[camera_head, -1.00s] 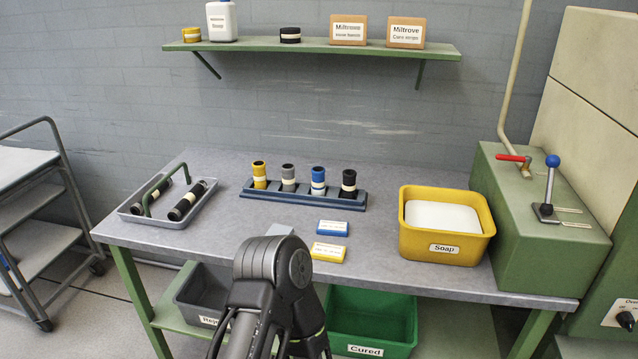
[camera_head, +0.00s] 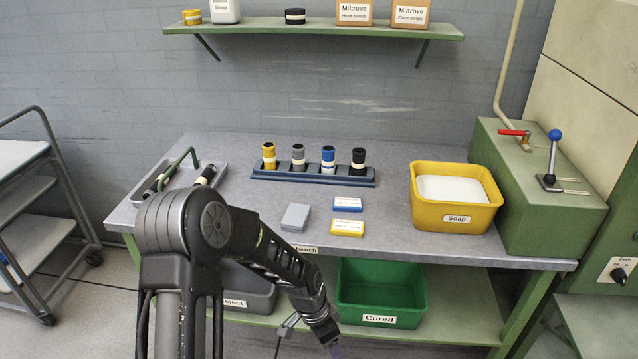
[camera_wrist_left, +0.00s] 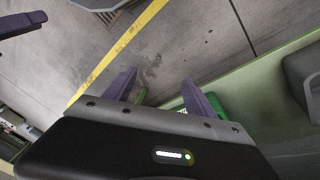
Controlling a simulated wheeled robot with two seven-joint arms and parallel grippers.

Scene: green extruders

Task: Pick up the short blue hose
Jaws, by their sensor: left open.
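The short blue hose (camera_head: 328,158) stands upright in the blue rack (camera_head: 290,176) on the bench, between a grey hose (camera_head: 298,156) and a black hose (camera_head: 358,159). A yellow hose (camera_head: 269,155) stands at the rack's left end. My left gripper (camera_head: 335,350) is at the bottom edge of the head view, low in front of the bench and far from the hose.
A grey tray (camera_head: 125,212) with black hoses is at the bench's left. A grey block (camera_head: 296,217), blue box (camera_head: 348,204) and yellow box (camera_head: 347,228) lie before the rack. The yellow soap tub (camera_head: 457,217) is right. A green Cured bin (camera_head: 380,300) is below.

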